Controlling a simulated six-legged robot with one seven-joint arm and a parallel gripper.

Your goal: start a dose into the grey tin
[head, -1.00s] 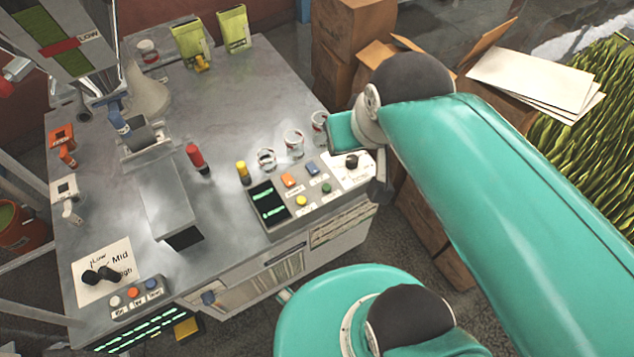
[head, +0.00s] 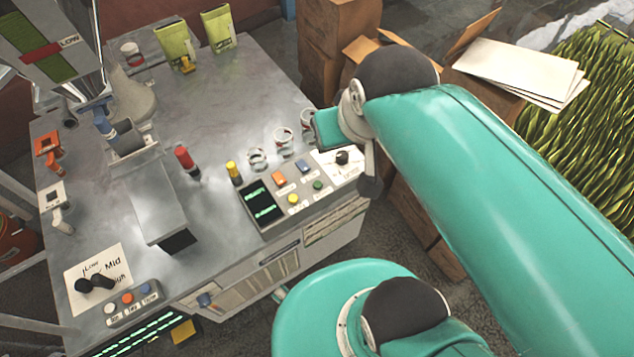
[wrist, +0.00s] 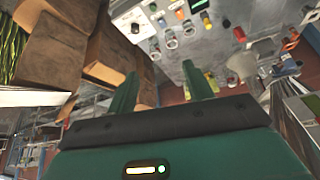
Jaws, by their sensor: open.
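In the head view a dark grey, round container (head: 128,141) stands on the steel bench under a blue-topped spout (head: 105,127); I cannot tell surely that it is the grey tin. A panel at the right front has a dark display (head: 261,202), an orange button (head: 278,177), a blue one (head: 302,165), a yellow one (head: 293,198) and a green one (head: 317,185). A card with a black knob (head: 342,157) lies beside them. My gripper (wrist: 159,72) is open and empty in the wrist view, fingers apart, touching nothing visible.
Another button row (head: 127,299) and a Low/Mid/High card (head: 105,259) are at the front left. Two green bags (head: 217,29) stand at the back. Cardboard boxes (head: 338,50) crowd the bench's right side.

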